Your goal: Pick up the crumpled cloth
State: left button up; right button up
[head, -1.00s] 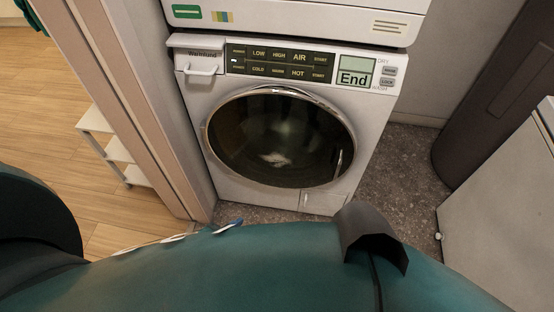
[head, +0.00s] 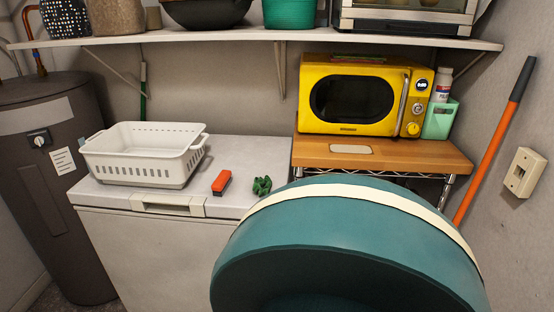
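A small dark green crumpled thing (head: 262,186) lies on the right part of the white chest freezer's lid (head: 240,160) in the head view. It looks like a bunched cloth, but it is too small to be sure. Neither of my grippers shows in the head view. A large teal part of my own body fills the lower right and covers the freezer's right front.
A white basket (head: 145,170) and a red block-like item (head: 221,183) share the lid. A yellow microwave (head: 357,95) stands on a wooden-topped rack (head: 425,155) to the right. A loaded shelf (head: 215,38) hangs above. A dark tank (head: 45,190) stands left.

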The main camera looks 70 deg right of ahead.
aim_at(264, 185)
jog(key=z, duration=2.2)
